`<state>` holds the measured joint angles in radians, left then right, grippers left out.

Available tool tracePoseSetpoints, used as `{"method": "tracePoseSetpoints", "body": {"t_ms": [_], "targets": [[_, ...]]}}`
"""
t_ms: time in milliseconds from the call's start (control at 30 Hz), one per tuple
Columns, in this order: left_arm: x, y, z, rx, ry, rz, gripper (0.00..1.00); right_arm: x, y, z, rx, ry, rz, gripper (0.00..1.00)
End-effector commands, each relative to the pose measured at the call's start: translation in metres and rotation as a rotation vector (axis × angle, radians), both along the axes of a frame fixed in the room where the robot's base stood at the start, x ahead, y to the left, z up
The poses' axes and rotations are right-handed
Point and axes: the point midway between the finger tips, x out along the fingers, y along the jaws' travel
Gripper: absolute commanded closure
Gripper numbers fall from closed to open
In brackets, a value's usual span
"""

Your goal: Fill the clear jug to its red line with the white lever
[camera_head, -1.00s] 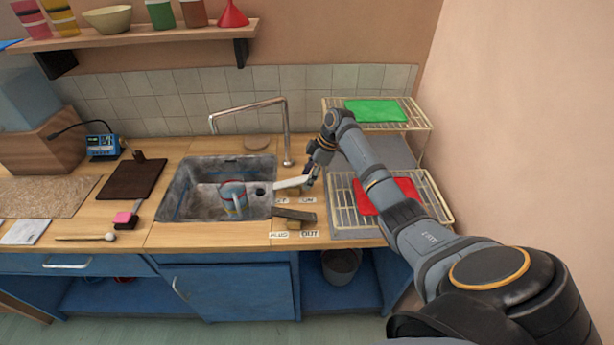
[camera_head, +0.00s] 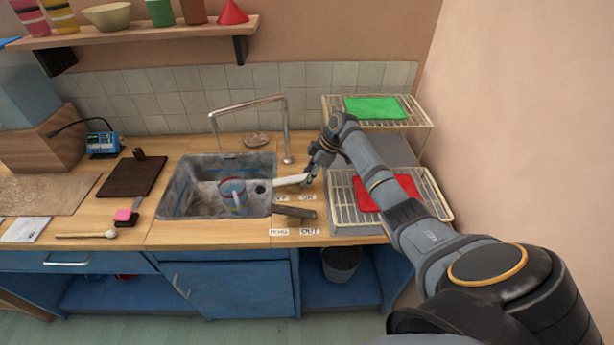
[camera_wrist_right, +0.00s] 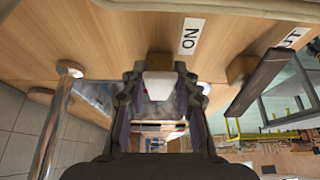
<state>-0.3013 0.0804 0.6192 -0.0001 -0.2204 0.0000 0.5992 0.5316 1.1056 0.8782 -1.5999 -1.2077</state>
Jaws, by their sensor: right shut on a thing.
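The white lever (camera_head: 288,181) sticks out at the right edge of the sink. My right gripper (camera_head: 308,178) is at the lever's right end. In the right wrist view, the lever's white end (camera_wrist_right: 158,86) sits between the fingers, and the gripper is shut on it. The jug (camera_head: 233,192) stands in the sink (camera_head: 185,205), with coloured bands showing; its red line and water level are too small to make out. The bent metal tap (camera_head: 250,103) reaches over the sink. My left gripper is out of view.
A dark lever (camera_head: 295,212) lies in front of the white one, near the labels. An ON label (camera_wrist_right: 191,37) is beside my fingers. A wire rack (camera_head: 440,205) with a red cloth (camera_head: 375,194) stands to the right, under my arm.

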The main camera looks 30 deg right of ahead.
Motion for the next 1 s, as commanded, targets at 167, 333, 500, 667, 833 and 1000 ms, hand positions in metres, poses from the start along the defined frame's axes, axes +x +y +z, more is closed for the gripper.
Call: {"method": "tracePoseSetpoints", "body": {"t_ms": [167, 333, 500, 667, 833, 1000], "targets": [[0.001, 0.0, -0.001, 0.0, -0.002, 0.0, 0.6, -0.001, 0.0, -0.002, 0.034, -0.019, -0.001, 1.0], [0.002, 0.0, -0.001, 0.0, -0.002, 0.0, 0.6, -0.001, 0.0, -0.002, 0.033, -0.018, -0.001, 1.0], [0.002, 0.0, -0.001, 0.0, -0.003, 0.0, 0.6, -0.001, 0.0, -0.002, 0.033, -0.018, -0.001, 0.51], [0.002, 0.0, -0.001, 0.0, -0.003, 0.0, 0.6, -0.001, -0.001, -0.002, 0.033, -0.019, -0.001, 0.47], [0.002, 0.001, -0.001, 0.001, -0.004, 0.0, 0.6, -0.001, -0.001, 0.0, 0.031, -0.02, -0.001, 0.47], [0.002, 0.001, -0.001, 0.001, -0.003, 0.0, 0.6, -0.006, -0.012, 0.02, 0.029, -0.022, -0.002, 0.47]]}}
